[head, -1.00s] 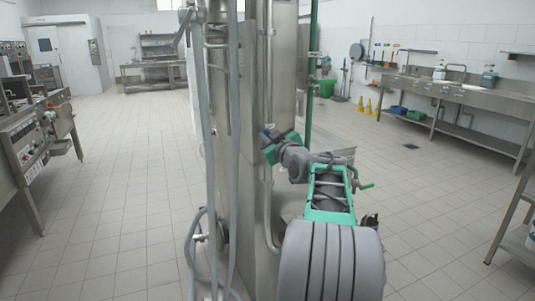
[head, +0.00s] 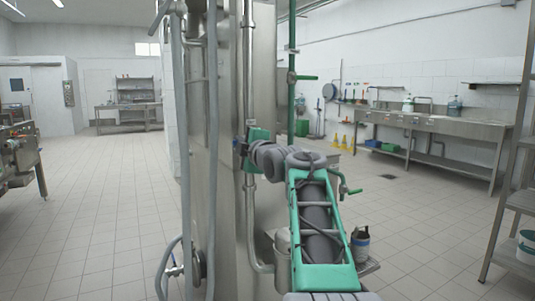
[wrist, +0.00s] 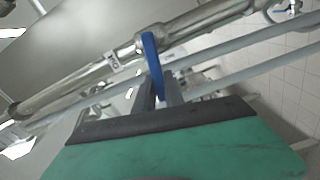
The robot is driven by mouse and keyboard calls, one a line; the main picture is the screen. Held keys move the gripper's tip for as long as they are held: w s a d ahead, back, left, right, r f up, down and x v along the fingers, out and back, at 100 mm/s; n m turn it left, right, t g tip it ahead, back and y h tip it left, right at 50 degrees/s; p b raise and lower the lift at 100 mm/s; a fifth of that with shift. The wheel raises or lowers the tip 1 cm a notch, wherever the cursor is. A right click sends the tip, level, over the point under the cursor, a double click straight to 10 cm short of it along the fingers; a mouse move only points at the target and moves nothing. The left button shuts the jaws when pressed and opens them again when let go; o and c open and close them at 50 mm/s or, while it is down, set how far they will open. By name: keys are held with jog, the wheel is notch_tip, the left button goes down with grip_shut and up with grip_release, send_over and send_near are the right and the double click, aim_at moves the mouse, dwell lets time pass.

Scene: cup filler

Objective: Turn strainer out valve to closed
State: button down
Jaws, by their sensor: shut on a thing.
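The valve's blue lever handle (wrist: 152,65) stands up between my gripper's fingers in the wrist view, on a metal pipe (wrist: 190,25). My gripper (wrist: 161,90) is shut on this blue handle. The valve body there is mostly hidden by my gripper.
A green pipe (head: 292,60) with a green-handled valve stands behind right. A grey container (head: 282,255) and a dark-topped bottle (head: 360,245) are beside my arm. Open tiled floor (head: 90,230) lies left.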

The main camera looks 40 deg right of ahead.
jog(key=shift+f+n+b, duration=0.55)
jog(key=shift+n+b, duration=0.45)
jog(key=shift+n, duration=0.1)
jog(key=c, duration=1.4)
grip_release()
jog(key=shift+c, duration=0.2)
jog(key=s+a, duration=0.1)
jog(key=s, duration=0.6)
jog(key=shift+s, duration=0.35)
